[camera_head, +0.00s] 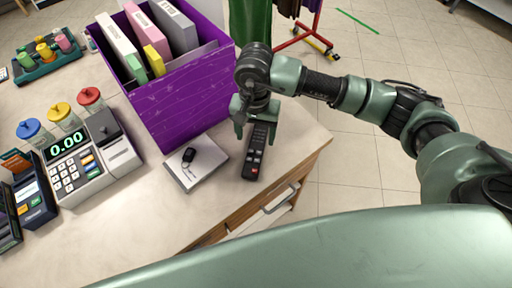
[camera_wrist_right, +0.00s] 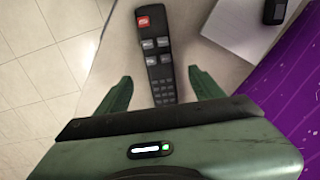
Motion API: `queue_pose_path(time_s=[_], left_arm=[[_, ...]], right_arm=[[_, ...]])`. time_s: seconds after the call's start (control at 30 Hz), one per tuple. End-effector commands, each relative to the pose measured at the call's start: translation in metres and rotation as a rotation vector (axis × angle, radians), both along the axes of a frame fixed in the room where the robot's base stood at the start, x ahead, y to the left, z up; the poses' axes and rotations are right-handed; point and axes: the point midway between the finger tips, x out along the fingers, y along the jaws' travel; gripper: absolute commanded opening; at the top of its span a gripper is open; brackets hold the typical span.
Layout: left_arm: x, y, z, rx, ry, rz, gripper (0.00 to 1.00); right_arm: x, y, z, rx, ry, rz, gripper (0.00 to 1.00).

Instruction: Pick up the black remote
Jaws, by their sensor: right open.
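The black remote (camera_head: 254,156) lies on the counter near its right edge, to the right of a flat white box. In the right wrist view the remote (camera_wrist_right: 157,62) lies lengthwise between the two fingers, with its red button end farthest from the gripper. My right gripper (camera_head: 257,120) is above the far end of the remote, pointing down, and hides part of that end. Its green fingers also show in the wrist view (camera_wrist_right: 160,88), open, one on each side of the remote with gaps. My left gripper is not in view.
The flat white box (camera_head: 207,170) with a black key fob (camera_head: 188,155) on it lies left of the remote. A purple bin (camera_head: 185,103) with binders stands close to the gripper. A cash register (camera_head: 82,160) and jars stand further left. The counter edge (camera_head: 306,169) is close on the right.

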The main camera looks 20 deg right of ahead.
Motion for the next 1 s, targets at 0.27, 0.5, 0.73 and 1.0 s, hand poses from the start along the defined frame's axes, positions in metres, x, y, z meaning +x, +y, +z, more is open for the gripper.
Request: queue_pose_path(time_s=[0.27,0.5,0.73,1.0], left_arm=[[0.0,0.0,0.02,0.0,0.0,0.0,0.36],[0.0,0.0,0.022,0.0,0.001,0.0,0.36],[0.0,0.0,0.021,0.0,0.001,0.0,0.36],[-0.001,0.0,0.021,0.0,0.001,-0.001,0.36]], right_arm=[[0.001,-0.003,-0.035,0.003,0.007,-0.003,0.67],[0.002,-0.002,-0.059,0.005,0.001,-0.001,0.67],[0.002,-0.002,-0.06,0.006,0.0,0.0,0.59],[0.003,-0.002,-0.059,0.006,0.0,-0.001,0.0]])
